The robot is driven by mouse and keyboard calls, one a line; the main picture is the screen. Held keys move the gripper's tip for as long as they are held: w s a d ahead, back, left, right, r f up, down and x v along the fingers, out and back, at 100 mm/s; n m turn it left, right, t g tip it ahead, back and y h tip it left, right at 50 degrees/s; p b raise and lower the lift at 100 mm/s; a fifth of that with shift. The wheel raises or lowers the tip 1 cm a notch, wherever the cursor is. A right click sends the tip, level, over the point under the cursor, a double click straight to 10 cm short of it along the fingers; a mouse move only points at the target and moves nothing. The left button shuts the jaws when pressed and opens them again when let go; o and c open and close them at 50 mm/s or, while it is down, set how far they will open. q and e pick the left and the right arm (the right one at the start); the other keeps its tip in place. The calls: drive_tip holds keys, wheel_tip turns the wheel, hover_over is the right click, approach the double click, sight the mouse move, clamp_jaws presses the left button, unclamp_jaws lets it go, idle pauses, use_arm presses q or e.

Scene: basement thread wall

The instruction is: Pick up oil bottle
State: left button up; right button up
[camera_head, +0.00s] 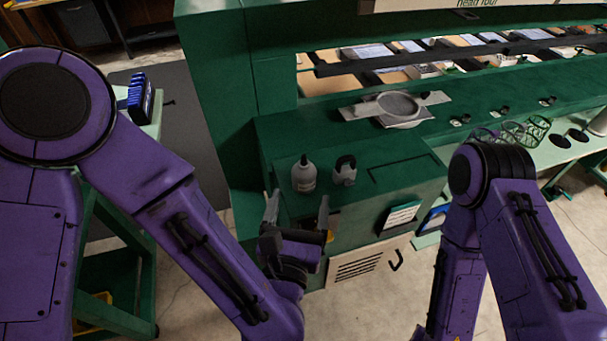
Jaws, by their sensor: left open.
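A grey bottle with a dark cap (304,175), which looks like the oil bottle, stands upright on the green machine's top (400,196) near its front left corner. My left gripper (298,208) is just in front of and below the bottle in the picture. Its two fingers are spread apart with nothing between them, and they do not appear to touch the bottle. My right arm comes in at the right, and its gripper is not visible.
A small grey and black object (344,170) stands close to the right of the bottle. A round grey dish (392,104) lies on the ledge behind. Green wire baskets (526,132) are at the right. A green cart (120,250) stands at the left.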

sight(302, 181)
use_arm(q)
drive_tip(key=f+b, duration=0.1)
drive_tip(key=b, duration=0.2)
drive_tip(key=shift+w, duration=0.3)
drive_tip(key=w+b, duration=0.1)
drive_tip(key=b, duration=0.1)
drive_tip(key=w+b, duration=0.1)
drive_tip(key=b, duration=0.1)
drive_tip(key=shift+w+d+r, duration=0.15)
drive_tip(key=shift+w+r, duration=0.05)
drive_tip(key=shift+w, duration=0.2)
drive_tip(key=shift+w+r, duration=0.2)
drive_tip(key=shift+w, duration=0.1)
drive_tip(key=w+p, duration=0.1)
drive_tip(key=w, duration=0.1)
drive_tip(key=w+p, duration=0.1)
drive_tip(key=w, duration=0.1)
drive_tip(key=shift+w+d, duration=0.2)
drive_tip(key=shift+w, duration=0.1)
drive_tip(key=shift+w+f, duration=0.15)
drive_tip(key=shift+w, duration=0.05)
drive_tip(key=shift+s, duration=0.1)
drive_tip(key=c, duration=1.1)
use_arm(e)
wheel_tip(302, 181, down, 6)
drive_tip(key=shift+s+f, duration=0.2)
drive_tip(key=shift+f, duration=0.05)
